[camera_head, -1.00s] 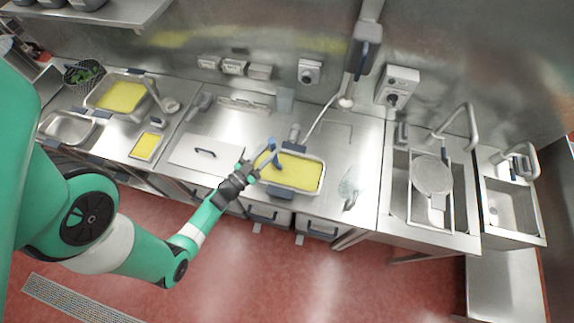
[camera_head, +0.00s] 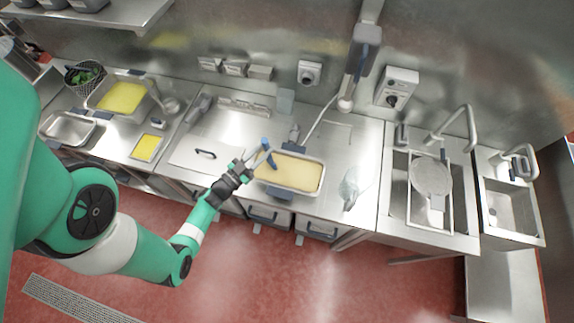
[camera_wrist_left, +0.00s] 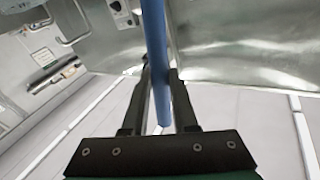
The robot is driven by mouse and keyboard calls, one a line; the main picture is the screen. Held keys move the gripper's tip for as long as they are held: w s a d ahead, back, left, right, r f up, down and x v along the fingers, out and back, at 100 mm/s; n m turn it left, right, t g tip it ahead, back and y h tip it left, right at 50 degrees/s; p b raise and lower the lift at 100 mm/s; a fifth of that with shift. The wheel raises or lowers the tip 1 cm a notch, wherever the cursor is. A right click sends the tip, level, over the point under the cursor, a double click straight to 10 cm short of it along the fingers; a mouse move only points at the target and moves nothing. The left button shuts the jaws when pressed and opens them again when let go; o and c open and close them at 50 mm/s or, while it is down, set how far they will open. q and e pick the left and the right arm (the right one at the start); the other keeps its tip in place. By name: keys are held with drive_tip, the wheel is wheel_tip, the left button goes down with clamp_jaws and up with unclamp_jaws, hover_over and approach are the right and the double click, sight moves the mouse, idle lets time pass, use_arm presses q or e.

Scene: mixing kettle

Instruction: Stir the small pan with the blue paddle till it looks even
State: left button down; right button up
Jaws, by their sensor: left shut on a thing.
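The small pan (camera_head: 322,177) is a rectangular metal pan at the middle of the counter in the head view. It holds an evenly pale tan filling (camera_head: 295,173). The blue paddle (camera_head: 267,151) stands tilted at the pan's left end. Its lower end overlaps the filling's left edge; how deep it sits cannot be told. My left gripper (camera_head: 252,163) is left of the pan and shut on the paddle. In the left wrist view the fingers (camera_wrist_left: 160,80) close around its blue shaft (camera_wrist_left: 154,35). My right gripper is not in view.
A white lid or board (camera_head: 197,159) with a dark handle lies left of the pan. A clear, crumpled-looking item (camera_head: 349,188) lies to its right. A hose hangs behind it. Trays with yellow filling (camera_head: 122,98) stand at far left, sinks (camera_head: 507,208) at right.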

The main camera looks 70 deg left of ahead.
use_arm(q)
drive_tip(key=s+a, duration=0.3)
drive_tip(key=s, duration=0.2)
drive_tip(key=w+d, duration=0.3)
drive_tip(key=w, duration=0.3)
drive_tip(key=shift+d+b, duration=0.35)
drive_tip(key=shift+d, duration=0.05)
drive_tip(key=shift+w, duration=0.15)
drive_tip(key=w+d+b, duration=0.4)
drive_tip(key=w+b, duration=0.1)
wheel_tip(320, 180, up, 9)
drive_tip(key=p, duration=0.8)
drive_tip(key=shift+w, duration=0.35)
